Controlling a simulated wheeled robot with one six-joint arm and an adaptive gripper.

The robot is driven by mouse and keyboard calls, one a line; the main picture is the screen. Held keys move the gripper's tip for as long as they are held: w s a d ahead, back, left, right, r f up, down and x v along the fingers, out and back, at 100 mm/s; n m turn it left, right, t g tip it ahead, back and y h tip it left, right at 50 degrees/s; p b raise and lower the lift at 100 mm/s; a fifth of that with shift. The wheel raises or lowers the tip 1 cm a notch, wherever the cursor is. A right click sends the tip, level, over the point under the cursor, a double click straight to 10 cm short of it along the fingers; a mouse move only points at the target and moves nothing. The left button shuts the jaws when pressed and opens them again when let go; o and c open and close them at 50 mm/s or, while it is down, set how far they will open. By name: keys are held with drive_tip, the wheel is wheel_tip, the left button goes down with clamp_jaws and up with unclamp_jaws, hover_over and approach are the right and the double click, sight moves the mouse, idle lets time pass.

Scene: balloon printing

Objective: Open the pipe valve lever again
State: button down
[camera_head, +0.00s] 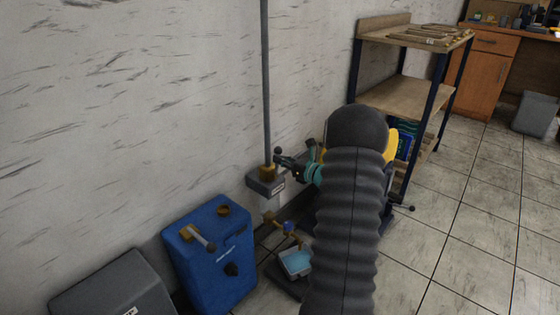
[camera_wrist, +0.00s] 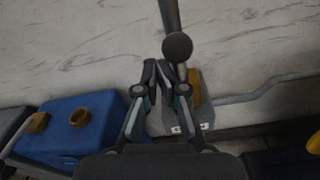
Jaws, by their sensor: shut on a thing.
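The pipe valve sits low on the wall at the foot of a vertical grey pipe (camera_head: 265,80), with a brass body (camera_head: 267,172) on a grey box (camera_head: 266,185). Its lever ends in a dark ball knob (camera_head: 278,150), which also shows in the wrist view (camera_wrist: 178,46). My gripper (camera_head: 284,161) is at the lever, its fingers close together and shut on it just below and left of the knob in the wrist view (camera_wrist: 158,70). The fingers and knob hide most of the lever, so its exact angle is unclear.
A blue unit (camera_head: 222,270) with brass fittings and a grey handle stands left of the valve, beside a grey box (camera_head: 112,290). A wooden shelf (camera_head: 398,95) stands right; open tiled floor lies beyond.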

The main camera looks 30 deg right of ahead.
drive_tip(key=shift+d, duration=0.25)
drive_tip(key=s+f+b, duration=0.1)
drive_tip(key=s+b, duration=0.1)
drive_tip(key=s, duration=0.9)
drive_tip(key=shift+s+f, duration=0.25)
